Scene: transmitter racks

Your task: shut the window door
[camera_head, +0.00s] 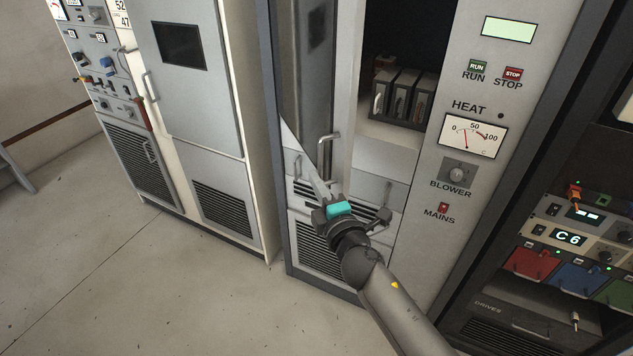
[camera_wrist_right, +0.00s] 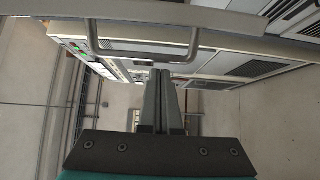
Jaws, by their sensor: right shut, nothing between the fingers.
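The window door (camera_head: 307,75) is a tall panel with dark glass and a pale frame on the middle cabinet. It stands open, swung out at the left of the opening. Its bar handle (camera_head: 328,137) is on the side facing me; a bar handle (camera_wrist_right: 145,58) also crosses the top of the right wrist view. My right gripper (camera_head: 326,196) is shut and empty, below the handle near the door's lower edge. In the right wrist view its fingertips (camera_wrist_right: 161,73) point toward the handle bar; I cannot tell whether they touch it. My left gripper is not in view.
The open bay holds several dark modules (camera_head: 404,95) on a shelf. A control panel with a heat meter (camera_head: 473,136) and blower knob (camera_head: 457,171) is right of it. Another grey cabinet (camera_head: 190,80) stands left. The floor (camera_head: 150,290) in front is clear.

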